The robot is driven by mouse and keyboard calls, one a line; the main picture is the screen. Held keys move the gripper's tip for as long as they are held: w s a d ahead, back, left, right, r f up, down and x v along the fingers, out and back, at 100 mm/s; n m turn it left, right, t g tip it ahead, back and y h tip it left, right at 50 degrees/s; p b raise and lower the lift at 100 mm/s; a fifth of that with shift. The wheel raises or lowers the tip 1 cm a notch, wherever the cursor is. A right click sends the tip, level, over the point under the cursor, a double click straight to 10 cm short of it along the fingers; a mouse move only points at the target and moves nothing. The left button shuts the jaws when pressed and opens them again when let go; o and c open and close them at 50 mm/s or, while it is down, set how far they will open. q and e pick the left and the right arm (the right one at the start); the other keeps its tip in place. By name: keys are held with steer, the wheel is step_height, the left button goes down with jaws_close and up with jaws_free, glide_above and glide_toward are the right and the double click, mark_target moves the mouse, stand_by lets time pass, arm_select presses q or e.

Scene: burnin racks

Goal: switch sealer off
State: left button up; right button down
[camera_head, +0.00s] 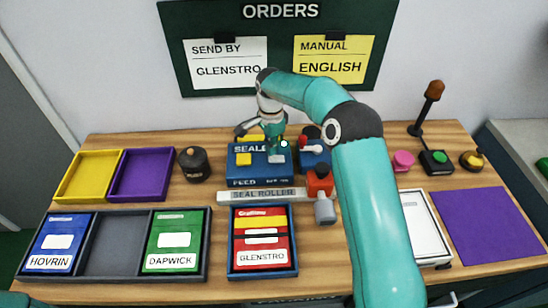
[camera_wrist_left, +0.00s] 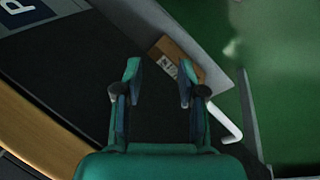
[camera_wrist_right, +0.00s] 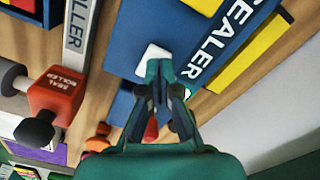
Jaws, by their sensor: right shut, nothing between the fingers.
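The sealer (camera_head: 242,172) is a blue box with "SEALER" and "FEED" lettering, standing mid-table. A pale switch-like piece (camera_head: 277,158) sits on its top; it also shows in the right wrist view (camera_wrist_right: 153,54). A small whitish-green light (camera_head: 284,143) shows near it. My right gripper (camera_head: 274,144) points down over the sealer, shut and empty. In the right wrist view its fingertips (camera_wrist_right: 157,72) are right at the pale piece; I cannot tell whether they touch. My left gripper (camera_wrist_left: 159,72) is open and empty, seen only in the left wrist view, away from the sealer.
The seal roller strip (camera_head: 262,195) lies before the sealer, with a red-and-grey roller (camera_head: 320,184) at its right. Yellow (camera_head: 72,197) and purple (camera_head: 125,197) trays stand left. My right arm hides some table.

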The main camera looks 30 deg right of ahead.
mark_target(271, 158)
steer(key=shift+f+b, duration=0.85)
steer(key=shift+f, duration=0.4)
stand_by(0.8)
steer(key=shift+r+p, duration=2.6)
steer(key=shift+r, duration=0.95)
steer(key=shift+a, duration=0.1)
